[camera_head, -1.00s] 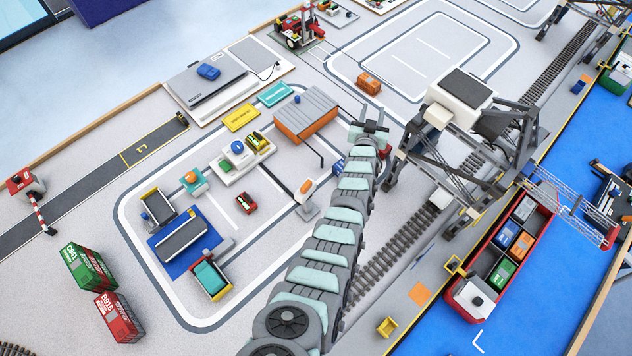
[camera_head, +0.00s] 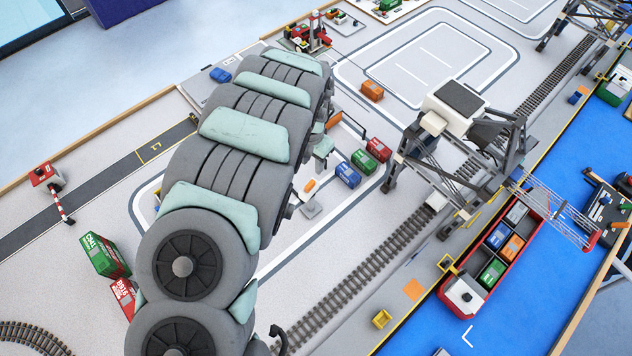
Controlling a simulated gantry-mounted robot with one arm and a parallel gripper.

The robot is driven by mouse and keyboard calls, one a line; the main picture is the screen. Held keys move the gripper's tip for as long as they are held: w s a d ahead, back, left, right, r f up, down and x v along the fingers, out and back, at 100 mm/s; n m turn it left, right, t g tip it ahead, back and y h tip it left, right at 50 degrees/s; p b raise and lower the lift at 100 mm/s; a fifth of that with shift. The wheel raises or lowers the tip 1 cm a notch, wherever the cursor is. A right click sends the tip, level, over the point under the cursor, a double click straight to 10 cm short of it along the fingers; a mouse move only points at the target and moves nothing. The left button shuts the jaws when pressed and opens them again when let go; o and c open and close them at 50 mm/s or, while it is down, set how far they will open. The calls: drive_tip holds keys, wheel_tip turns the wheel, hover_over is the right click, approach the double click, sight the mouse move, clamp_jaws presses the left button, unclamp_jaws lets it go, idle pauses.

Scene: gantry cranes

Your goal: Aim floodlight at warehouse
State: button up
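A small post with an orange-and-white head (camera_head: 309,186) on a grey base stands on the mat just right of my arm; it looks like the floodlight. Its exact facing is too small to tell. My large grey and pale green arm covers the middle left of the view. The orange warehouse with the grey roof is almost fully hidden behind it; only a bit of orange (camera_head: 334,119) shows at the arm's right edge. My gripper's fingers are hidden behind the arm links, so their opening does not show.
Blue (camera_head: 348,175), green (camera_head: 364,162) and red (camera_head: 378,150) containers stand right of the floodlight. A gantry crane (camera_head: 452,120) straddles the rail track (camera_head: 345,285) farther right. A red barge (camera_head: 468,292) lies on the blue water area. The mat below the floodlight is clear.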

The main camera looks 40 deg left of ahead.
sight(310, 184)
drive_tip(key=f+b, duration=0.1)
drive_tip(key=s+f, duration=0.1)
drive_tip(key=f, duration=0.1)
drive_tip(key=shift+s+b, duration=0.15)
drive_tip(key=shift+b, duration=0.25)
drive_tip(key=shift+f+p, duration=0.55)
drive_tip(key=shift+f, duration=3.1)
drive_tip(key=shift+c, duration=0.4)
clamp_jaws()
